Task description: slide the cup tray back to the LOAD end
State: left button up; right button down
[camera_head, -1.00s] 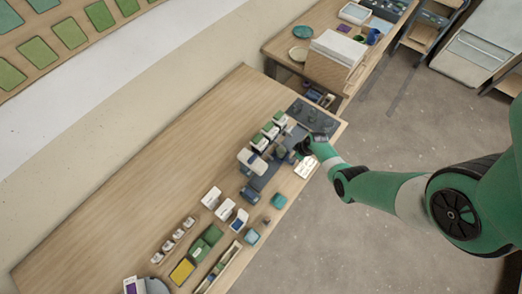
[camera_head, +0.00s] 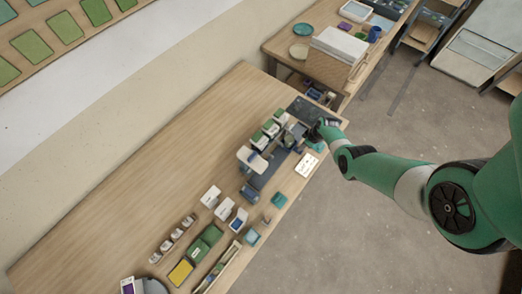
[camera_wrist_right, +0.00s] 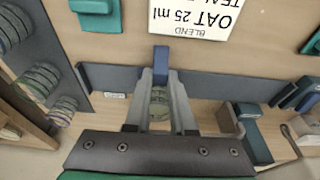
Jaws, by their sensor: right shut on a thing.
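My right gripper (camera_head: 318,132) is at the far right end of the long wooden table, over the dark slide track (camera_head: 262,178). In the right wrist view its fingers (camera_wrist_right: 161,72) are shut on a small blue tab (camera_wrist_right: 161,53), which I take as the cup tray's handle. Small pale green cups (camera_wrist_right: 158,105) show between the fingers, behind the tab. The rest of the tray is largely hidden by the gripper. The track shows as a slate strip (camera_wrist_right: 105,78) on both sides of the fingers. I cannot read a LOAD mark. My left gripper is out of view.
A white recipe card (camera_head: 306,165) lies beside the track, near the table's front edge. A dark board (camera_head: 302,107) with round pieces lies at the table's far end. Several green-and-white containers (camera_head: 263,136) line the track's other side.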

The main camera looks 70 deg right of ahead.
jog(key=shift+d+f, duration=0.1)
jog(key=shift+d, duration=0.2)
jog(key=shift+s+d+b, duration=0.2)
jog(key=shift+d+b, duration=0.25)
jog(key=shift+d, duration=0.2)
jog(key=shift+s+d+b, duration=0.2)
jog(key=shift+d+b, duration=0.3)
jog(key=shift+d, duration=0.2)
jog(key=shift+s+d+b, duration=0.2)
jog(key=shift+d+b, duration=0.25)
jog(key=shift+d, duration=0.2)
jog(key=d+b, duration=0.1)
jog(key=s+d+b, duration=0.1)
jog(key=d, duration=0.1)
jog(key=shift+d+f+b, duration=0.1)
jog(key=shift+d+b, duration=0.1)
jog(key=shift+b, duration=0.15)
jog(key=shift+s+d+b, duration=0.1)
jog(key=shift+d+b, duration=0.2)
jog(key=shift+d, duration=0.1)
jog(key=shift+r, duration=0.2)
jog(key=c, duration=0.8)
grip_release()
jog(key=shift+c, duration=0.2)
